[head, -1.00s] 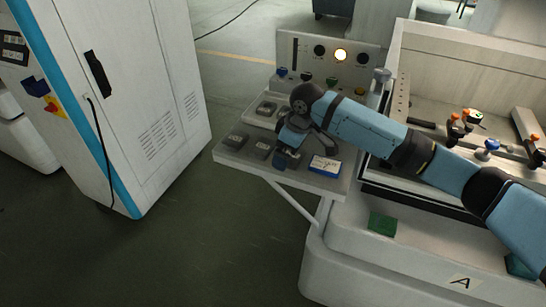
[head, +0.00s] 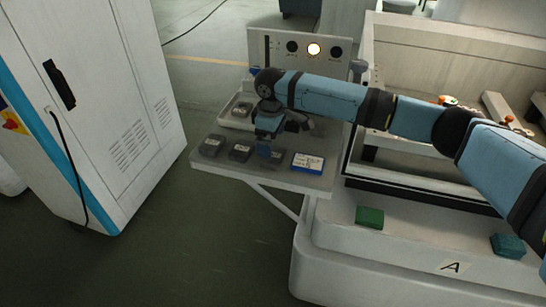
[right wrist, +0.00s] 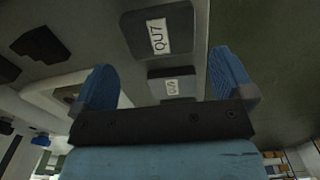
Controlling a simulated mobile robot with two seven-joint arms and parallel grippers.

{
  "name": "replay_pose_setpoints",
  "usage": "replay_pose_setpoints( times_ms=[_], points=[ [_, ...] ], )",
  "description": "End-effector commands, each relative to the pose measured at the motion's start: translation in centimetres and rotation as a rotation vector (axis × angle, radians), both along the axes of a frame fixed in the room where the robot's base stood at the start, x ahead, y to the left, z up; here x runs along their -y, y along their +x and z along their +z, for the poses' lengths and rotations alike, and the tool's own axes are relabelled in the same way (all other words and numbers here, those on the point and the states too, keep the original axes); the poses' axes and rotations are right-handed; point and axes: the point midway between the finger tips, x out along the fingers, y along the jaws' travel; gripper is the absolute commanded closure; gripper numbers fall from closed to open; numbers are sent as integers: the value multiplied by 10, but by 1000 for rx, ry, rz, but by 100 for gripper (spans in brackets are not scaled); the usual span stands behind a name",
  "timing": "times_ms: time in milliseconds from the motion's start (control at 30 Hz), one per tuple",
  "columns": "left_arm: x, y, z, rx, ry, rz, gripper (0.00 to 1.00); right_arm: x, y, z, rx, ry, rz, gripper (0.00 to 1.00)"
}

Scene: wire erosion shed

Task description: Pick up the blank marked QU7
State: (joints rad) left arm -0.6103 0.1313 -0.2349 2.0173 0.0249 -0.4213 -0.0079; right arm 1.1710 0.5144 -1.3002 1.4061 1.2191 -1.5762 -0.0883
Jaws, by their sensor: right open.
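The blank marked QU7 (right wrist: 157,36) is a dark grey block with a white label in the right wrist view, at the top, beyond my fingertips. A second dark blank (right wrist: 171,88) shows between the fingers in that picture; its small label is too blurred to read. My right gripper (right wrist: 166,80) has its two blue fingers wide apart, with nothing gripped. In the head view this gripper (head: 265,150) points down over the shelf, near the dark blanks (head: 240,153). Their labels are unreadable there, so I cannot tell which is QU7. My left gripper is out of view.
The grey shelf (head: 225,170) also holds a blue-and-white box (head: 307,163) at right and a pale tray (head: 232,122) behind. A control panel (head: 290,48) rises behind it. A white cabinet (head: 110,110) stands left; the machine marked A (head: 420,245) is right.

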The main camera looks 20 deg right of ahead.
Motion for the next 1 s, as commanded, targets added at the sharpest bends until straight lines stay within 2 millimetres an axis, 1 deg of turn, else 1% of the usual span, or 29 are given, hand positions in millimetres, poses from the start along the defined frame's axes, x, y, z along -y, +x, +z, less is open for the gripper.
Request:
replay_pose_setpoints(
  times_ms=[233, 333, 433, 633, 667, 700, 767, 800, 867, 900, 933, 1000],
  points=[
    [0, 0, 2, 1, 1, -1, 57, 6, -5, -33, -2, -2, -1, 0],
    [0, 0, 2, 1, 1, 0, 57, 5, -4, -46, -2, -1, 0, 0],
    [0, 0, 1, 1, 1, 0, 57, 5, -4, -51, 0, 0, 1, 0],
    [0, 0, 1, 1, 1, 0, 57, 5, -4, -52, 0, 0, 1, 0],
    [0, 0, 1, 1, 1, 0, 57, 5, -4, -52, 0, 0, 1, 2],
    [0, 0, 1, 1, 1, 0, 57, 5, -4, -52, 0, 0, 1, 12],
    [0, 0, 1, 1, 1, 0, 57, 5, -4, -52, 0, 0, 0, 25],
    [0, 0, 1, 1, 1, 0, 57, 5, -4, -52, 0, 0, 1, 34],
    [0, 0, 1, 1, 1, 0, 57, 5, -4, -52, 0, 0, 0, 48],
    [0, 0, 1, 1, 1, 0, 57, 5, -4, -52, 0, 0, 0, 57],
    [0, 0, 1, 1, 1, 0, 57, 5, -4, -52, 0, 0, 0, 64],
    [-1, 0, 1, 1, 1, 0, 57, 4, -4, -50, 3, 2, 0, 64]
  ],
)
